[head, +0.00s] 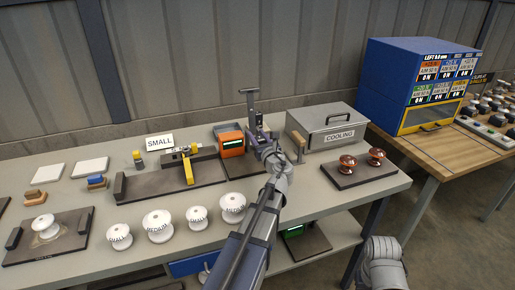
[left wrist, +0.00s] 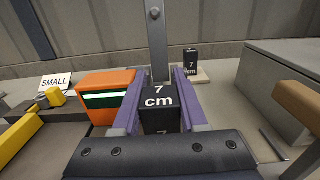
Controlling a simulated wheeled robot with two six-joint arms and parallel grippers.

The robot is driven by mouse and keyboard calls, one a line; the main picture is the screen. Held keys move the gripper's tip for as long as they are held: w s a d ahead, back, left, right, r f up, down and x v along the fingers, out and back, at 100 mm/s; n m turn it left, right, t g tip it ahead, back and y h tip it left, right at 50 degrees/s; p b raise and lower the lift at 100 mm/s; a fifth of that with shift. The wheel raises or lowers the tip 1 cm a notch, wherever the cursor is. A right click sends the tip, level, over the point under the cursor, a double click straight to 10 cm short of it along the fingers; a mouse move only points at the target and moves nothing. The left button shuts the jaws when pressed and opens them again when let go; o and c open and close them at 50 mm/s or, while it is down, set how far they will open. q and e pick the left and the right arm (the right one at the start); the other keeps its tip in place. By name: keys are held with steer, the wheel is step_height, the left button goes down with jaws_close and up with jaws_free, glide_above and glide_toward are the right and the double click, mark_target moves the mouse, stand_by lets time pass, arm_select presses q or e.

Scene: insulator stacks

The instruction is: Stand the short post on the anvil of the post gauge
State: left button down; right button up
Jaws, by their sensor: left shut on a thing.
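My left gripper (head: 262,140) is at the back of the table, beside the orange readout box (head: 232,143) with a green display. In the left wrist view its purple fingers are shut on a black post (left wrist: 159,98) marked "7 cm". The grey column (left wrist: 156,40) of the post gauge rises just behind the held post; its T-shaped top (head: 249,92) shows in the head view. The anvil is hidden, and I cannot tell whether the post touches it. A second black block (left wrist: 190,57) marked "7" stands on a pale pad behind.
A grey COOLING box (head: 325,127) stands right of the gripper, with a tray (head: 345,178) of two brown insulators in front. Several white insulators (head: 158,225) line the table front. A dark fixture with a yellow lever (head: 187,167) is left of the readout box.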

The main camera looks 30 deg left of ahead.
arm_select(q)
step_height(320, 180, down, 4)
steer(key=b, duration=0.3)
steer(key=shift+r, duration=0.25)
steer(key=c, duration=0.7)
jaws_free()
steer(key=v, duration=1.2)
steer(key=shift+s, duration=0.1)
